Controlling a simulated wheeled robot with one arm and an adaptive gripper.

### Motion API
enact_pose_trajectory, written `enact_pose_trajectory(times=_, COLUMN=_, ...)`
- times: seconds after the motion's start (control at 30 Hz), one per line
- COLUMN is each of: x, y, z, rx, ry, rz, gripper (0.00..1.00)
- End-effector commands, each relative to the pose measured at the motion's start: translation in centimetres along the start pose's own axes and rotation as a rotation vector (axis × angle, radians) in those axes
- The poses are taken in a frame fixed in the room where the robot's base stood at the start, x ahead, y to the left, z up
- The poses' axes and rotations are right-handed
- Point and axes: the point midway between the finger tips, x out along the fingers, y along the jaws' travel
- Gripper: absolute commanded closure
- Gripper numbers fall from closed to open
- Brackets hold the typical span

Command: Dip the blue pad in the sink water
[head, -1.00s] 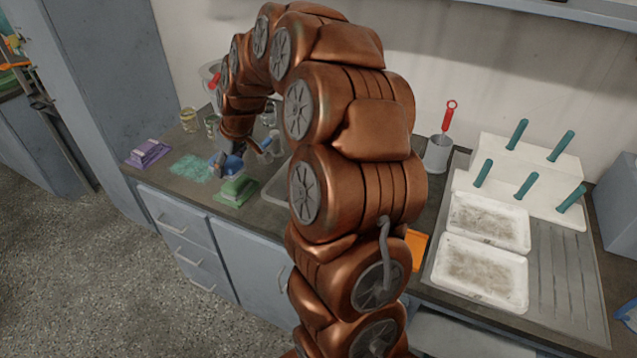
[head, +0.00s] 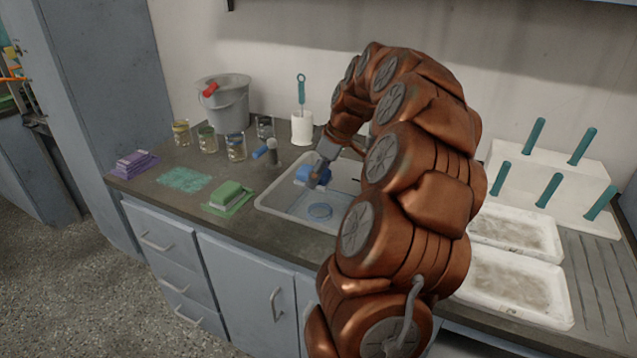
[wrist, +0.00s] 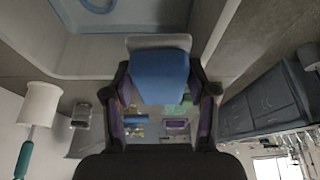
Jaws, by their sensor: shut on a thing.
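The blue pad (head: 306,175) is held in my gripper (head: 319,176) over the sink (head: 271,208), near its back left part. In the wrist view the blue pad (wrist: 158,76) sits between the two dark fingers of my gripper (wrist: 160,92), which is shut on it. The sink is white-rimmed and holds bluish water (head: 340,203), with a round blue ring (head: 320,211) at the bottom. The sink also shows at the top left of the wrist view (wrist: 95,70). The pad looks above the water; I cannot tell the exact gap.
A blue-handled tap (head: 268,152) stands at the sink's left back. Left of the sink are a green pad (head: 229,194), a teal patch (head: 185,179), purple pads (head: 136,161), several jars and a grey bucket (head: 224,105). White trays (head: 515,285) lie at the right.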

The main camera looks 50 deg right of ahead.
Motion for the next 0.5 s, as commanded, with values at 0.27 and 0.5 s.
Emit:
enact_pose_trajectory(times=0.27, x=1.5, y=0.0, z=0.8, rx=-0.001, ry=-0.002, rz=-0.005, gripper=0.70)
enact_pose_trajectory(times=0.5, x=3.6, y=0.0, z=1.7, rx=0.000, ry=-0.002, rz=-0.004, gripper=0.70)
